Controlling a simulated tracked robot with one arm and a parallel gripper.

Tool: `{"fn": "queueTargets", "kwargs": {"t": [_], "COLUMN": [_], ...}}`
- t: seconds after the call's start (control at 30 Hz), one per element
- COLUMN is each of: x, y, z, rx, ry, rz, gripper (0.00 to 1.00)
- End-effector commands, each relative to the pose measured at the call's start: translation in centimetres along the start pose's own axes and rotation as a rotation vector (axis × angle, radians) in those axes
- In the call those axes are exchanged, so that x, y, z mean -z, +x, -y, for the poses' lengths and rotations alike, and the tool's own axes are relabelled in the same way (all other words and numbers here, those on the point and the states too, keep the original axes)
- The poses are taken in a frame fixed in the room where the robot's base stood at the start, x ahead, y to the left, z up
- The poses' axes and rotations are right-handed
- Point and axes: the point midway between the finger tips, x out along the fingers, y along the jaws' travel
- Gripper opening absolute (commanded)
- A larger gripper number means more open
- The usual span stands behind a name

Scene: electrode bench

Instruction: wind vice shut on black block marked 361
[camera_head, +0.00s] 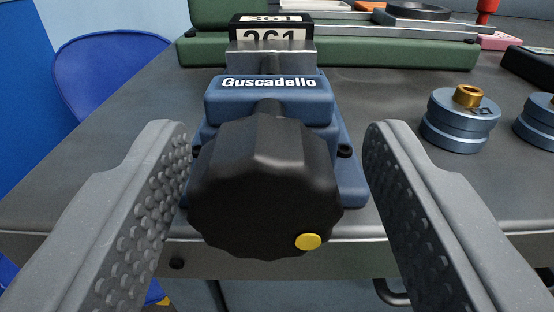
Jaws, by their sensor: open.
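A blue vice (268,99) labelled "Guscadello" stands at the front edge of the grey bench. Its large black knob (262,185) faces me and has a yellow dot (308,242) at its lower right. The black block marked 361 (269,30) shows behind the vice's grey metal jaw (300,60); whether the jaw touches it cannot be told. My gripper (276,140) is open, with one textured finger on each side of the knob. Both fingers look apart from the knob, and nothing is held.
The grey bench (410,85) has free room on both sides of the vice. Blue cylinders with a brass fitting (460,120) stand at right. A green case (400,52) lies behind. A blue chair (115,75) is at left, and a dark handle (392,294) shows below the edge.

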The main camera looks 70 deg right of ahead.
Motion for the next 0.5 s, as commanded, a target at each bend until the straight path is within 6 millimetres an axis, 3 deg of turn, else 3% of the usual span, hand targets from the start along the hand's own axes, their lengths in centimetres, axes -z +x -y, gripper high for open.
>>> {"fn": "queueTargets", "kwargs": {"t": [0.03, 0.17, 0.2, 0.5], "x": [0.0, 0.0, 0.0, 0.14], "y": [-0.01, -0.02, -0.01, -0.05], "z": [0.02, 0.01, -0.01, -0.09], "rx": [0.0, 0.0, 0.0, -0.003], "ry": [0.0, 0.0, 0.0, -0.056], "rz": [0.0, 0.0, 0.0, 0.002], "gripper": [0.47, 0.11, 0.08, 0.08]}}
